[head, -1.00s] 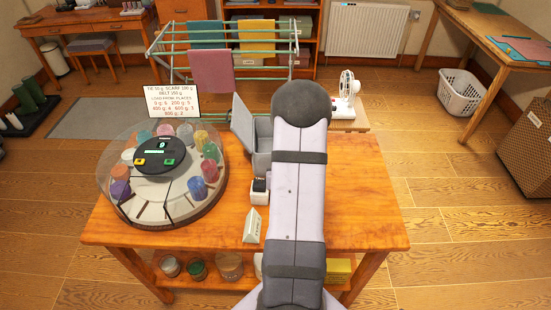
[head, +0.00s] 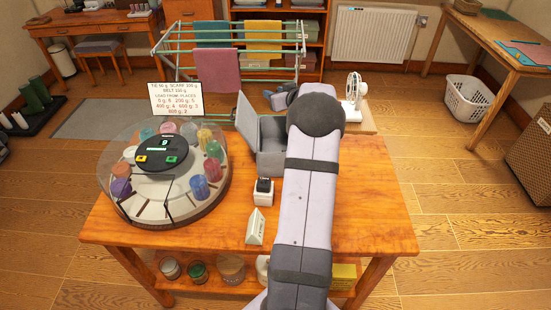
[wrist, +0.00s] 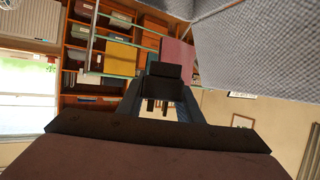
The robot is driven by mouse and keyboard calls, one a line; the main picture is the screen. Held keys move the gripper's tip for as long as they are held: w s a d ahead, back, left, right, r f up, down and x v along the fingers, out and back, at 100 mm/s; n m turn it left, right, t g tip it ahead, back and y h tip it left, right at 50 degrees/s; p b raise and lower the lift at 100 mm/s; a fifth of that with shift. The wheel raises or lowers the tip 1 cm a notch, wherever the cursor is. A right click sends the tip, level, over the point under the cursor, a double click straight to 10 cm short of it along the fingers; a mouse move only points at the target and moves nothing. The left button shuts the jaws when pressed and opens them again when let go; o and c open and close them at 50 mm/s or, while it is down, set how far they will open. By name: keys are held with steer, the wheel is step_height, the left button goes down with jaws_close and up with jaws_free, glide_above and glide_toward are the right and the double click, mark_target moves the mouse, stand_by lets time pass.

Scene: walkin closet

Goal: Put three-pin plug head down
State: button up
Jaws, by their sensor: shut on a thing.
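My gripper (wrist: 163,92) is shut on a black blocky thing (wrist: 165,71), which I take to be the three-pin plug. The held plug cannot be made out there.
A grey open-lidded box (head: 270,162) stands on the wooden table (head: 365,205). Left are a domed carousel (head: 125,205) of coloured jars and a sign (head: 175,99). A small white block (head: 262,198) with a black top stands in front. A white fan (head: 353,95) is behind.

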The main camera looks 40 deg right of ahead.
step_height(320, 180, down, 9)
steer(key=d, duration=0.1)
steer(key=shift+d+b, duration=0.35)
steer(key=shift+d, duration=0.05)
stand_by(0.7)
steer(key=shift+f, duration=0.65)
steer(key=o, duration=1)
steer(key=shift+r, duration=0.1)
steer(key=v, duration=0.4)
steer(key=b+v, duration=0.1)
steer(key=v, duration=0.3)
steer(key=r+b+v, duration=0.1)
steer(key=v, duration=0.3)
steer(key=shift+a+r, duration=0.1)
